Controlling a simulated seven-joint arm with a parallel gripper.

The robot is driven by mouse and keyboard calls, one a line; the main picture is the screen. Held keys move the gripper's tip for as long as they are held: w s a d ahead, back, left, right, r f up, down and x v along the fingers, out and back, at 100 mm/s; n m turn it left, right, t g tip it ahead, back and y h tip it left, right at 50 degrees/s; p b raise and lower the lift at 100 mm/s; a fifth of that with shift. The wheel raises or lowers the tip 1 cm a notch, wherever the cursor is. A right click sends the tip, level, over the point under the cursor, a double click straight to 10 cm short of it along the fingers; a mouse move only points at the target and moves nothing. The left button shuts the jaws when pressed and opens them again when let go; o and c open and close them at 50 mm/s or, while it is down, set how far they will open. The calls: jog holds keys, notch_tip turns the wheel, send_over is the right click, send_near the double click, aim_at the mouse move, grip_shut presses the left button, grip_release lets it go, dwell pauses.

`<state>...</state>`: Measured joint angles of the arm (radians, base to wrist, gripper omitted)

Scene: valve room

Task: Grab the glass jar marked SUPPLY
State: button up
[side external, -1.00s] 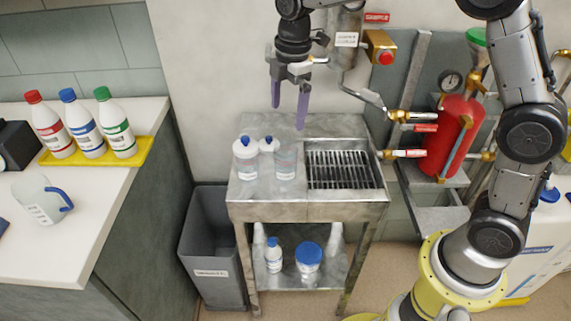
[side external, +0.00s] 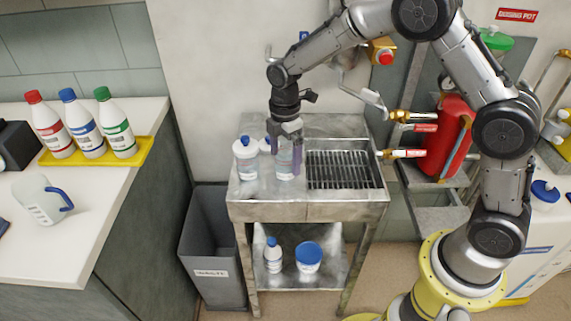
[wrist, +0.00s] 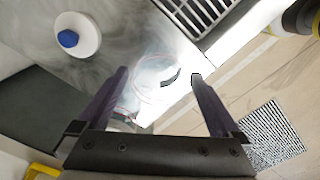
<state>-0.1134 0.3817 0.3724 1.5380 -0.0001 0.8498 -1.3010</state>
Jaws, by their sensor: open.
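A clear glass jar (side external: 285,171) stands upright on the metal cart top, left of the grate. Its label is too small to read as SUPPLY. My gripper (side external: 282,160) is pointing down, with its purple fingers low around the jar's upper part; the gripper hides the jar's top. In the wrist view my gripper (wrist: 159,75) is open, and a faint clear round outline of the jar (wrist: 152,88) shows between the fingers. I cannot tell whether either finger touches it.
The grate (side external: 343,169) lies to the right. Brass valves (side external: 408,116) and a red tank (side external: 447,138) stand further right. A grey bin (side external: 211,245) is beside the cart.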

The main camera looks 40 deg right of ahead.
aim_at(285, 166)
jog(key=shift+d+f, duration=0.1)
jog(key=shift+f, duration=1.8)
jog(key=shift+w, duration=0.1)
jog(key=c, duration=1.5)
